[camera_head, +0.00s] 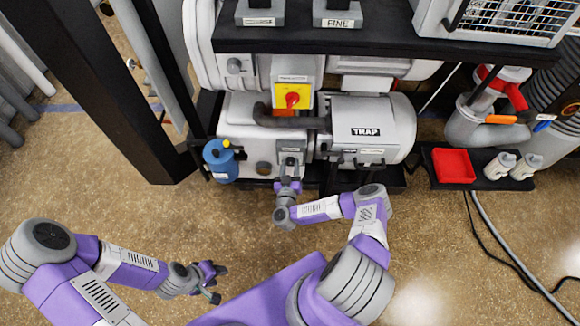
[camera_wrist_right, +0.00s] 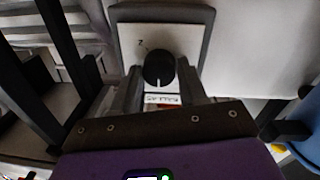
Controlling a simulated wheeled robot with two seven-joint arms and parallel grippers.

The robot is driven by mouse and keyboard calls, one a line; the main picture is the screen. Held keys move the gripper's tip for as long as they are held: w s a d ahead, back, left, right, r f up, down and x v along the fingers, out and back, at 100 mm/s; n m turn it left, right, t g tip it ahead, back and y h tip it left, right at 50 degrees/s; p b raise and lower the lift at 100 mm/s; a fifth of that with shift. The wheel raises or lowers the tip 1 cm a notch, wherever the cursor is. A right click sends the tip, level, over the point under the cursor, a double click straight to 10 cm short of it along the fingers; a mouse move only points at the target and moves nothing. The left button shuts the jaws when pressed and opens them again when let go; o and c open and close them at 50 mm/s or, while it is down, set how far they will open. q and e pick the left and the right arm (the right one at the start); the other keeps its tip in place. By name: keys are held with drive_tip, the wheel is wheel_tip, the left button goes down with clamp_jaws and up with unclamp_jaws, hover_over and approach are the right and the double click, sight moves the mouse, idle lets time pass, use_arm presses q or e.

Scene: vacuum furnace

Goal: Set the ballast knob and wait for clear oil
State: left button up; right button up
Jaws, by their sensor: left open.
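The ballast knob (camera_wrist_right: 158,70) is black and round, with a white pointer line directed down in the right wrist view. It sits on a pale plate with a grey frame. My right gripper (camera_head: 289,181) is at the pump front, below the yellow panel. In the right wrist view its two fingers (camera_wrist_right: 158,88) stand on either side of the knob, with narrow gaps showing; contact is not clear. A small dark round window (camera_head: 263,168) is on the pump front to the left; its oil is too small to judge. My left gripper (camera_head: 216,284) is open and empty above the floor.
A red switch (camera_head: 292,99) on a yellow plate and the TRAP cylinder (camera_head: 345,115) are above the knob. A red tray (camera_head: 453,165) is on the right shelf. The floor in front is mostly clear.

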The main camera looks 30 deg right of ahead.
drive_tip(key=c, duration=0.6)
drive_tip(key=shift+r+m+p, duration=0.25)
drive_tip(key=shift+m+p, duration=0.85)
drive_tip(key=shift+p, duration=0.25)
drive_tip(key=shift+f+m+p, duration=0.1)
drive_tip(key=shift+m+p, duration=0.35)
drive_tip(key=shift+m, duration=0.35)
drive_tip(key=m, duration=0.4)
drive_tip(key=shift+s+d+f+y+p, duration=0.1)
drive_tip(key=shift+y+p, duration=0.2)
drive_tip(key=m, duration=0.5)
drive_tip(key=shift+m, duration=0.3)
drive_tip(key=o, duration=1.1)
